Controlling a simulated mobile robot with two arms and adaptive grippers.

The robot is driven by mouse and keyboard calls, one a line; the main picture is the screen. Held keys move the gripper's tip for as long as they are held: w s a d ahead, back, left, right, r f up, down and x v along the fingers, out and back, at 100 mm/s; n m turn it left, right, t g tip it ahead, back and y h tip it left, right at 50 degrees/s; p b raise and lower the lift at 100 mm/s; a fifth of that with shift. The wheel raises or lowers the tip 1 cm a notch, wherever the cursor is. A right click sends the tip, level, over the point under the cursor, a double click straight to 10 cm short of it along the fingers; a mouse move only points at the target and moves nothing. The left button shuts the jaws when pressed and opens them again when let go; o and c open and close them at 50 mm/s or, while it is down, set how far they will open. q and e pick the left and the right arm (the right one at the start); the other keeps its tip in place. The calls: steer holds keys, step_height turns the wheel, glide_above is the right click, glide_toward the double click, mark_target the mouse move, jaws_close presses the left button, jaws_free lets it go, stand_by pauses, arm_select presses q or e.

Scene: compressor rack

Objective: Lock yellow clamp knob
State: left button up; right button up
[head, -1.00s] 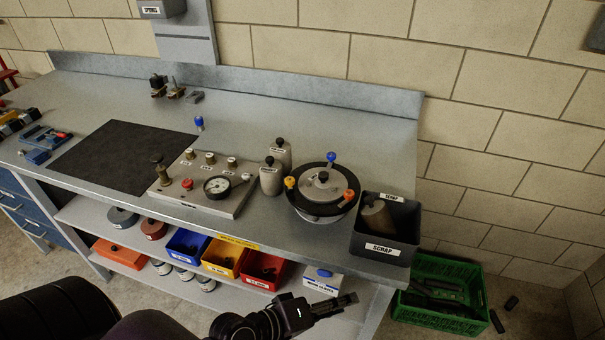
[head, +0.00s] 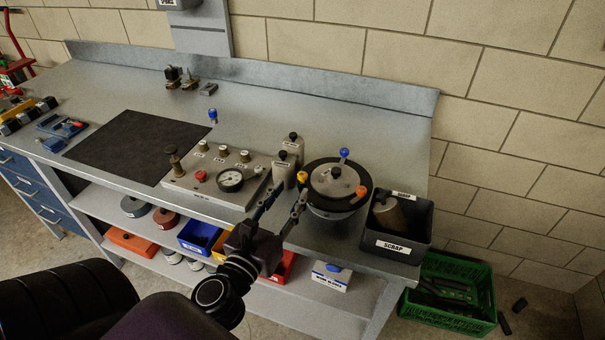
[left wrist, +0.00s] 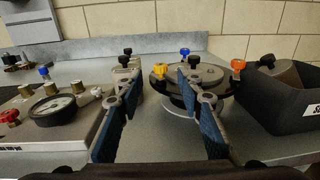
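The yellow clamp knob (head: 303,176) sits on the left rim of a round pot's black ring (head: 326,204). It also shows in the left wrist view (left wrist: 161,70), between my fingers. A blue knob (head: 344,153) is at the ring's back and an orange knob (head: 361,191) at its right front. The grey lid (head: 336,182) has a black centre knob. My left gripper (head: 287,197) is open, its fingers spread and pointing toward the pot's left side. In the head view its right fingertip is just below the yellow knob; contact cannot be told. My right gripper is not in view.
Two grey canisters (head: 292,147) stand left of the pot, close to my left finger. A gauge panel (head: 207,184) is further left. A dark scrap bin (head: 419,240) stands right of the pot. The bench behind is mostly clear.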

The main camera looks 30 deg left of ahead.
mark_target(300, 178)
arm_select(q)
steer(key=w, duration=0.2)
steer(key=w+p, duration=0.1)
steer(key=w, duration=0.1)
steer(key=w+a, duration=0.1)
steer(key=w, duration=0.1)
steer(key=shift+w+p, duration=0.25)
steer(key=shift+p, duration=0.1)
steer(key=shift+w+a, duration=0.15)
steer(key=shift+w, duration=0.35)
jaws_close()
